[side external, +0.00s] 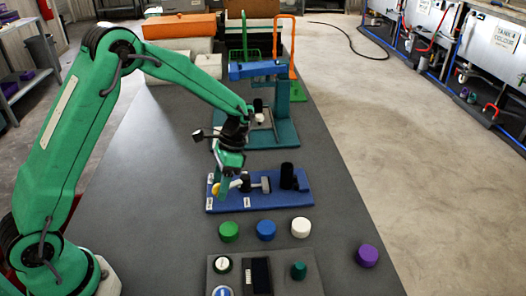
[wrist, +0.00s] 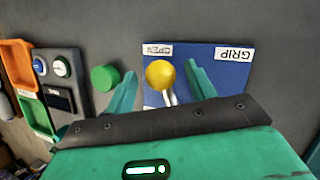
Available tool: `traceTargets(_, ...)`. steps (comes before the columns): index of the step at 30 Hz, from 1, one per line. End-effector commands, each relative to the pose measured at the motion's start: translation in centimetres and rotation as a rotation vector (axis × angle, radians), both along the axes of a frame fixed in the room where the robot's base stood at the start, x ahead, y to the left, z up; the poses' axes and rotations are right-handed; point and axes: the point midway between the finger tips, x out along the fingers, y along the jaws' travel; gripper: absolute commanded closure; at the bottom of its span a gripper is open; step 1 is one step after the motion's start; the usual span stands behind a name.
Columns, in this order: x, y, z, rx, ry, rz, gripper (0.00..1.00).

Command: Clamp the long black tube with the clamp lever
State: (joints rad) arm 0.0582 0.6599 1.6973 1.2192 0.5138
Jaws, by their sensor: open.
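A blue clamp base (side external: 228,204) lies on the grey bench, with white labels. In the wrist view the base (wrist: 209,59) shows labels reading OPEN and GRIP. The clamp lever's yellow knob (wrist: 160,74) is near the OPEN label; it also shows at the left of the base in the side view (side external: 215,188). A black tube (side external: 288,176) stands at the right end of the base; its lower part and the clamp jaws are not clear. My gripper (wrist: 160,70) is open, a green finger on either side of the knob. Contact cannot be told.
Green (side external: 229,231), blue (side external: 266,229), white (side external: 301,227) and purple (side external: 367,255) round pieces stand in front of the base. A control panel (side external: 305,282) is nearer. A blue and teal press (side external: 286,128) stands behind. The bench to the left is clear.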

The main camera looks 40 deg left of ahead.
Motion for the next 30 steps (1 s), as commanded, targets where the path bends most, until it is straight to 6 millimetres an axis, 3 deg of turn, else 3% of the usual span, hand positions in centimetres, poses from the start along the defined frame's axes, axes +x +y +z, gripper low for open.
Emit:
traceTargets(10,-0.15,0.02,-0.29,0.000,0.000,0.000,0.45)
traceTargets(18,-0.15,0.01,-0.27,0.000,0.000,0.000,0.98)
traceTargets(19,-0.15,0.02,-0.27,0.000,0.000,0.000,1.00)
traceTargets(30,0.24,0.68,-0.23,-0.042,-0.005,-0.074,1.00)
